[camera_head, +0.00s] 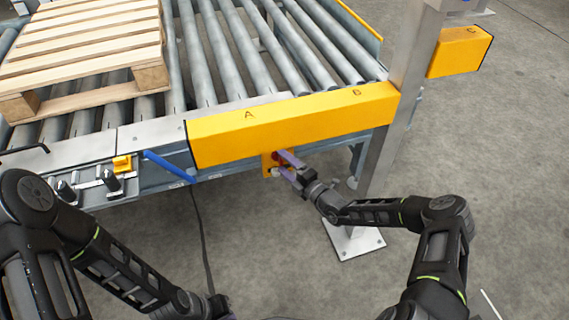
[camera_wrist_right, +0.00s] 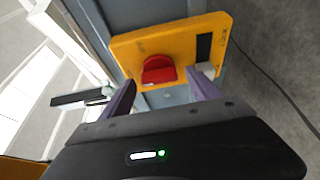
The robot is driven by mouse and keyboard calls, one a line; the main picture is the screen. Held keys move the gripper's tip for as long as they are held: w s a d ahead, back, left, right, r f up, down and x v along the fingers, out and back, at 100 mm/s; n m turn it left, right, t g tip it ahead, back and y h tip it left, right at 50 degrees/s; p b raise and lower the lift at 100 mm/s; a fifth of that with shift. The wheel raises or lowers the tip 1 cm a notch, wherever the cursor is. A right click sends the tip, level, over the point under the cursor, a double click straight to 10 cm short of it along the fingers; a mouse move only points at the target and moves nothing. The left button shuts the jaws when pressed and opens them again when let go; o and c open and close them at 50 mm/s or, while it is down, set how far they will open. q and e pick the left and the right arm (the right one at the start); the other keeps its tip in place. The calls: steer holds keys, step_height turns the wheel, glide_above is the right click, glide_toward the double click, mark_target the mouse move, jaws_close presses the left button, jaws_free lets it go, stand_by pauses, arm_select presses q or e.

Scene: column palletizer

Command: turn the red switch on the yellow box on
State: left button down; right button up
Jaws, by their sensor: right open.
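The yellow box (camera_head: 266,166) is a small panel under the long yellow beam, partly hidden by my right gripper. In the right wrist view the yellow box (camera_wrist_right: 190,42) shows tilted, with the red switch (camera_wrist_right: 158,70) on its face. My right gripper (camera_head: 284,162) is at the box. In the wrist view its two purple fingers (camera_wrist_right: 162,90) are apart, one on each side of the red switch and close to it. Whether they touch it I cannot tell.
A roller conveyor (camera_head: 232,50) carries a wooden pallet (camera_head: 85,40) at the left. The yellow beam (camera_head: 300,118) marked A and B runs above the box. A metal post (camera_head: 405,75) stands on the right. A blue handle (camera_head: 168,165) and a cable (camera_head: 203,235) are left of the box.

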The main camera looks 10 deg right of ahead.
steer(key=p+v, duration=0.1)
steer(key=v, duration=0.6)
steer(key=shift+s, duration=0.3)
steer(key=shift+d, duration=0.15)
